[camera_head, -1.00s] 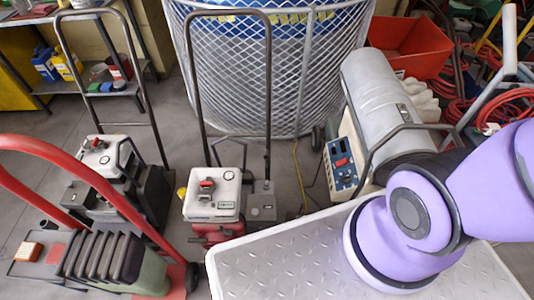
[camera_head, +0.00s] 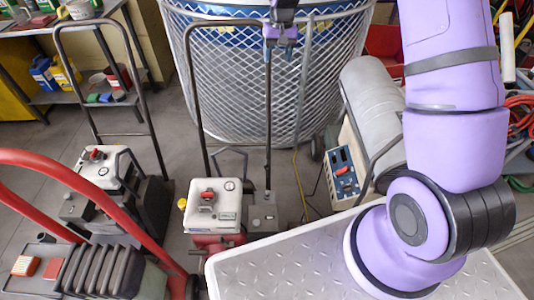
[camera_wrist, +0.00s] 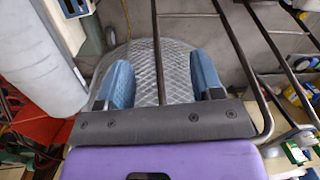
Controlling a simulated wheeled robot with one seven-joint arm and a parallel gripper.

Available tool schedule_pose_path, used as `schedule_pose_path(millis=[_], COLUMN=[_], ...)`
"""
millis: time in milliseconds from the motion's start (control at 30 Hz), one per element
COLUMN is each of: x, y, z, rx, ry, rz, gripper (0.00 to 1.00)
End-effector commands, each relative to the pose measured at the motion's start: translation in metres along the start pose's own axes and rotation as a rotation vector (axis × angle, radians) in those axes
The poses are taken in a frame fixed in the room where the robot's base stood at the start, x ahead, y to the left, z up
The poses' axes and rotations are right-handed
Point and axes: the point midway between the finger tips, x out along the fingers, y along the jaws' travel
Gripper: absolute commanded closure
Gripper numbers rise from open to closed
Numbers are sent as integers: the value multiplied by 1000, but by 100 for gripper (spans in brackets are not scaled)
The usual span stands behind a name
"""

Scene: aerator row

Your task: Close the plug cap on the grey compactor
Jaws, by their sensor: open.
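The machine with a dark grey body and pale top (camera_head: 103,172) stands left of centre in the head view, with a red switch on top. It fits the grey compactor best, but I cannot be sure. Its plug cap cannot be told apart at this size. A similar pale-topped machine (camera_head: 215,205) with a red base stands to its right, with a small yellow knob (camera_head: 182,204) at its left side. My gripper (camera_head: 279,50) is high in front of the mesh bin, apart from both machines.
Tall dark handle frames rise behind both machines. A red-handled machine (camera_head: 95,265) stands at front left. The mesh bin (camera_head: 250,100) is behind, and a grey cylindrical machine (camera_head: 372,95) with a control panel is at right. Bare floor shows between the machines.

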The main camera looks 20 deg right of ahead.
Motion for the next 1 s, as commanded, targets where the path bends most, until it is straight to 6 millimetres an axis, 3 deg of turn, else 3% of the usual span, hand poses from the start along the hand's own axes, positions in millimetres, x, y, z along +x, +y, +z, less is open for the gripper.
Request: schedule_pose_path(millis=[33, 300, 467, 700, 833, 1000], x=[25, 145, 221, 332, 374, 402], y=[2, 6, 11, 18, 21, 23], z=[-9, -42, -50, -42, -34, -28], rx=[9, 60, 94, 150, 174, 190], ry=[-24, -121, -177, -256, -283, -301], rz=[-6, -41, -62, -92, -102, -109], gripper=[39, 39, 39, 39, 39, 39])
